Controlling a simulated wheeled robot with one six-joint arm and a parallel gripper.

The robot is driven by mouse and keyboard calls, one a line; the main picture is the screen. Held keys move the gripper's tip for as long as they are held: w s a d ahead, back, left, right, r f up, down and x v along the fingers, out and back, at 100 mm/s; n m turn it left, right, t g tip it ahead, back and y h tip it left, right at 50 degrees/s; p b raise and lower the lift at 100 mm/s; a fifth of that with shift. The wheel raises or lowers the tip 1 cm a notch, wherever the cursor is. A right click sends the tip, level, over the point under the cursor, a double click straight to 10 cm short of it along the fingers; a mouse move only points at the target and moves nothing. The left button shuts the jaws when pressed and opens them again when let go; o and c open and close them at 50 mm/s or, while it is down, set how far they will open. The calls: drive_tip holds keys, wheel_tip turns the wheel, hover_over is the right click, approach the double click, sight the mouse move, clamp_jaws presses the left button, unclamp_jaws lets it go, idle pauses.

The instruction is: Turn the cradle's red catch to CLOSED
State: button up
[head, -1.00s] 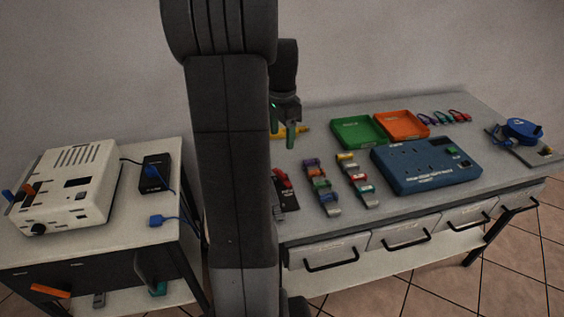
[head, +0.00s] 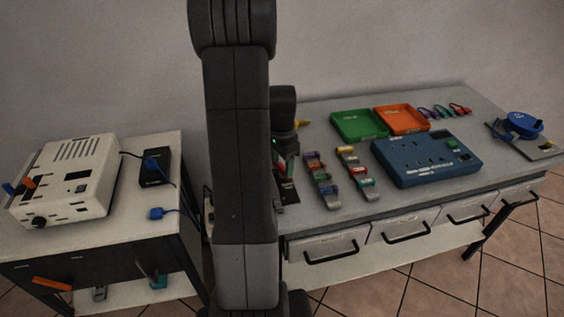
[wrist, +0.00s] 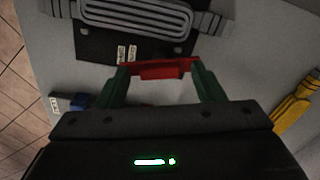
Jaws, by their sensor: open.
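The red catch (wrist: 158,70) lies between the green fingertips of my gripper (wrist: 160,75) in the wrist view, with one finger at each end. The fingers look close to it; I cannot tell whether they touch it. The cradle's dark plate (wrist: 95,46) carries a grey ribbed part and two small white labels, too small to read. In the head view my gripper (head: 285,160) is low over the dark plate (head: 288,193), and the catch is hidden there by the gripper and arm. My gripper is open.
A yellow object (wrist: 296,102) lies to the right in the wrist view. In the head view, rows of coloured clips (head: 320,180), a blue panel box (head: 425,160), a green tray (head: 358,125) and an orange tray (head: 402,119) stand to the right.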

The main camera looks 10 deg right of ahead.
drive_tip(key=c, duration=1)
drive_tip(key=shift+n, duration=0.3)
drive_tip(key=n, duration=1)
drive_tip(key=shift+n, duration=1.8)
